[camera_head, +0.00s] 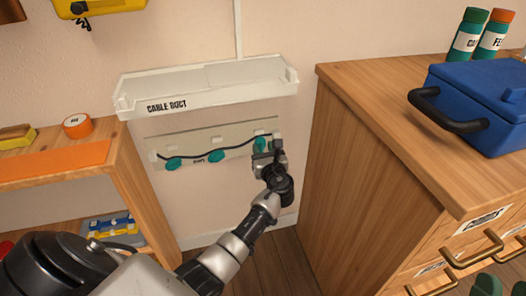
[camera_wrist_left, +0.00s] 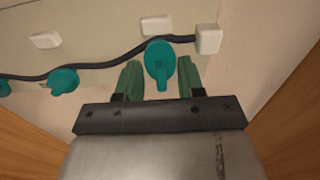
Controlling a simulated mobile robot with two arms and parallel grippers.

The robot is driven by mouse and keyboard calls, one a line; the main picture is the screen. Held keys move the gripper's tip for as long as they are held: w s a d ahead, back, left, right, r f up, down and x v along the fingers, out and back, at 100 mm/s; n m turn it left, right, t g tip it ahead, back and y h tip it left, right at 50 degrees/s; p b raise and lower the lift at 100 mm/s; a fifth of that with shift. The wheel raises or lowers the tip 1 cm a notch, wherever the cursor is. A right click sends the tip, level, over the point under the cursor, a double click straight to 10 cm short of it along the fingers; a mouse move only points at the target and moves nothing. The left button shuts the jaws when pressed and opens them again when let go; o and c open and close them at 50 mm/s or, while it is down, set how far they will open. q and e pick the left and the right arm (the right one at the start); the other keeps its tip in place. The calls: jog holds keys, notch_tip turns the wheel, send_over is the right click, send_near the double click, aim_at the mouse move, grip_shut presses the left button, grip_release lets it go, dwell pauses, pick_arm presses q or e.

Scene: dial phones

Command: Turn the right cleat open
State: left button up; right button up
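The right cleat (camera_head: 260,143) is a teal knob on the pale wall panel (camera_head: 235,136), at the right end of a dark cable. In the left wrist view the right cleat (camera_wrist_left: 158,58) has its handle pointing down toward the gripper. My left gripper (camera_head: 266,150) is at this cleat and partly covers it in the head view. In the wrist view the green fingers of my left gripper (camera_wrist_left: 159,78) are apart, one on each side of the handle, with gaps. Green fingertips of my right gripper (camera_head: 504,287) show apart at the bottom right corner.
Two more teal cleats, the middle one (camera_head: 215,156) and the left one (camera_head: 173,163), sit along the cable (camera_head: 190,156). A white cable duct tray (camera_head: 210,86) juts out above the panel. A wooden cabinet (camera_head: 345,150) stands close at right, a shelf (camera_head: 125,165) at left.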

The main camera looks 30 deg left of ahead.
pick_arm(q)
jog(key=shift+w+a, duration=0.15)
jog(key=shift+a, duration=0.1)
jog(key=shift+c, duration=0.3)
grip_shut()
